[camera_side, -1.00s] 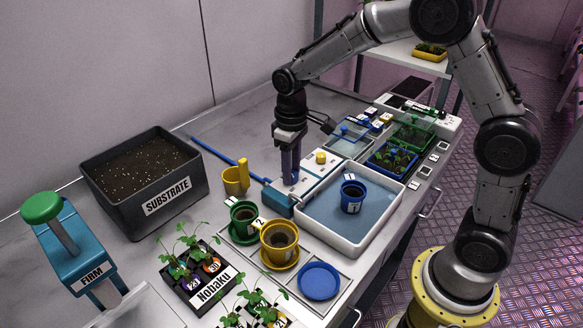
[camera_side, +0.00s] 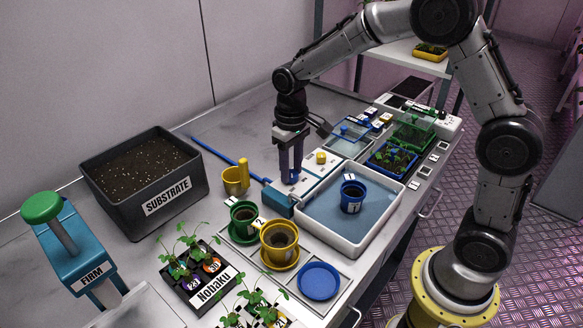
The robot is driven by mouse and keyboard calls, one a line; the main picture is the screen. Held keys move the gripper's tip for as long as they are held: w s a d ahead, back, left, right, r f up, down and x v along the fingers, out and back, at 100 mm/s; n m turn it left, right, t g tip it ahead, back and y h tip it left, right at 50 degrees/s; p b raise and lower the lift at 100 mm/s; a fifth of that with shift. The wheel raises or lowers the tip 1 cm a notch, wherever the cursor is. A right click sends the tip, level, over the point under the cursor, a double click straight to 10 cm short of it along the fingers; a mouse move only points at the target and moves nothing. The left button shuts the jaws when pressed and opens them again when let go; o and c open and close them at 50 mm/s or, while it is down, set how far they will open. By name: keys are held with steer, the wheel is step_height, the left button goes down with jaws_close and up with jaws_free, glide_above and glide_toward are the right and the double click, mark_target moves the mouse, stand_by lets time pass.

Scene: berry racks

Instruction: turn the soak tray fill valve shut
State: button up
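The soak tray (camera_side: 324,236) is a white basin holding blue water, at the middle right of the bench. Its fill valve (camera_side: 294,178) shows as a small blue handle on the white-topped housing at the tray's back-left edge. A blue hose (camera_side: 228,160) runs to this housing. My gripper (camera_side: 291,179) points straight down with its dark fingers around the blue handle. The fingers stand a little apart and appear shut on the handle, which they partly hide.
A blue pot (camera_side: 352,194) stands in the tray. Green (camera_side: 243,214) and yellow (camera_side: 279,243) pots stand in front, and a yellow cup (camera_side: 236,180) to the left.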

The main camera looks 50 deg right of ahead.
mark_target(292, 173)
steer(key=o, duration=0.4)
step_height(292, 173, up, 14)
stand_by(0.5)
steer(key=s+d+r+t, duration=0.1)
steer(key=s+r+t, duration=0.1)
steer(key=s+r, duration=0.35)
steer(key=s+r+t, duration=0.2)
steer(key=s, duration=0.7)
steer(key=s+f+t, duration=0.1)
steer(key=s+f, duration=0.7)
steer(key=s, duration=0.2)
steer(key=shift+d+f+t, duration=0.15)
steer(key=shift+d+t, duration=0.1)
steer(key=shift+t, duration=0.05)
